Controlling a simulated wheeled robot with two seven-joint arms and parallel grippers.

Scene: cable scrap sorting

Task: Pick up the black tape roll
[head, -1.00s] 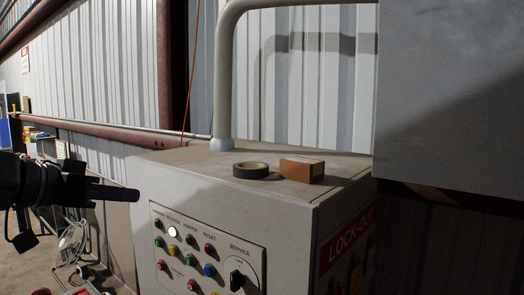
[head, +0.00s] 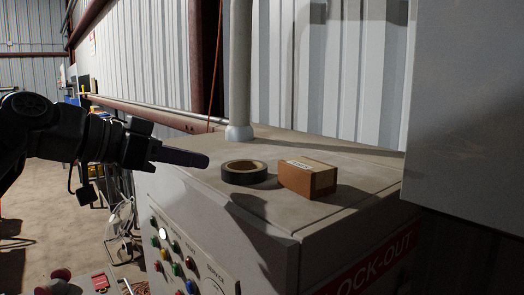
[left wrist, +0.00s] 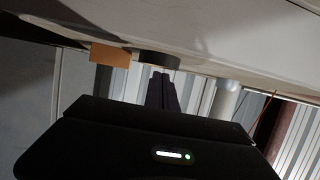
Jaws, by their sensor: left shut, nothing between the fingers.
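The black tape roll (head: 244,178) lies flat on top of the grey control cabinet (head: 350,215), its tan core showing. In the left wrist view the tape roll (left wrist: 158,60) appears just beyond the fingertips. My left gripper (head: 205,160) is shut and empty. Its fingertips are to the left of the roll in the head view, apart from it as far as I can tell. My left gripper also shows in the left wrist view (left wrist: 161,76), fingers together. My right gripper is not in view.
A small brown box (head: 308,180) stands close to the right of the roll, and also shows in the left wrist view (left wrist: 110,54). A grey pipe (head: 240,80) rises from the cabinet top behind the roll. A large grey panel (head: 465,110) stands at the right.

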